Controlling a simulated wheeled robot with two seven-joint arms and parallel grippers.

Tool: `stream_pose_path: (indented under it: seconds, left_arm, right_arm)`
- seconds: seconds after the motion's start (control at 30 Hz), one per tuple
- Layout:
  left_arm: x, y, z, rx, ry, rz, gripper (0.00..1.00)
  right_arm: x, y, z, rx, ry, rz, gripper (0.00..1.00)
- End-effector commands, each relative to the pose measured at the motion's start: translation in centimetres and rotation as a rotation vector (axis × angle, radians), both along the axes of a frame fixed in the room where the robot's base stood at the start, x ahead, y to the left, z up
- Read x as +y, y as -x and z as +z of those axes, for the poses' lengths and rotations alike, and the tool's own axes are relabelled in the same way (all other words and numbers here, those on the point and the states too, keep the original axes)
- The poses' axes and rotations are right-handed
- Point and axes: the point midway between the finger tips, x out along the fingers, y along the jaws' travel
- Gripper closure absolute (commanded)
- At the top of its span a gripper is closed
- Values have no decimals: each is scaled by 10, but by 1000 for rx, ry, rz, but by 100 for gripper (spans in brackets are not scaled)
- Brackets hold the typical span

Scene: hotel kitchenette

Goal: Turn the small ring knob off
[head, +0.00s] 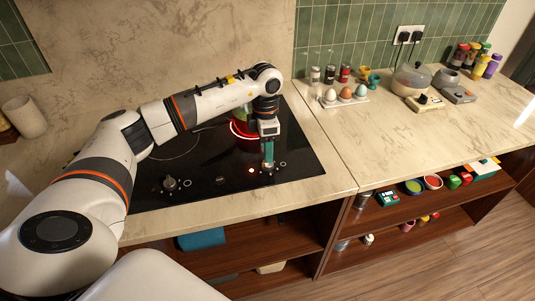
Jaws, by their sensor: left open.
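The black glass cooktop (205,165) is set into the counter. A ring at its back right glows red (240,130), partly hidden by my left arm. A knob (169,183) stands at the front left of the cooktop. My left gripper (267,166) points down at the front right edge of the cooktop, with its teal fingertips low over the panel. It is open. Any knob under or between the fingers is hidden, so I cannot tell whether they touch it. A small red light (250,171) shows just left of the fingers. My right gripper is not in view.
An egg holder (343,101) with several eggs stands right of the cooktop, with jars behind. A small appliance (410,80) and a scale-like device (455,88) stand farther right. The counter right of the cooktop is clear at the front. Open shelves (395,226) lie below.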

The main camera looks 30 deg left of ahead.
Motion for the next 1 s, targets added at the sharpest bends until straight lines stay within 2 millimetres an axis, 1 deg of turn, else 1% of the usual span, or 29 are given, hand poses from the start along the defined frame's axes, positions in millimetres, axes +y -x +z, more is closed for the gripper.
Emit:
stream_pose_path:
  seconds: [0.03,0.07,0.13,0.23,0.33,0.47,0.67,0.77,0.93,0.97,1.0]
  left_arm:
    - [-1,1,-8,5,1,0,47]
    - [-1,2,-14,5,1,0,47]
    - [-2,2,-25,4,1,1,47]
    - [-3,2,-37,1,1,0,47]
    - [-3,2,-45,1,1,0,47]
    - [-3,2,-49,-1,1,-1,47]
    - [-3,2,-49,-1,1,-1,47]
    - [-3,2,-49,-1,1,-1,61]
    - [-3,2,-49,-1,1,-1,89]
    - [-3,2,-49,-1,1,0,91]
    - [-3,2,-49,-1,1,0,91]
  right_arm:
    - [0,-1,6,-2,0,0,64]
    - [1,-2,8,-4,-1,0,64]
    - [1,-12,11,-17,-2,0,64]
    - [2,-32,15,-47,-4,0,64]
    - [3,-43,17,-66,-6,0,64]
    - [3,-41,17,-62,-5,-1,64]
    - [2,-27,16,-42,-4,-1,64]
    - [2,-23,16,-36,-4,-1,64]
    - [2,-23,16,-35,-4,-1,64]
    - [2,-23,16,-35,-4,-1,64]
    - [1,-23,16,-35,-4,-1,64]
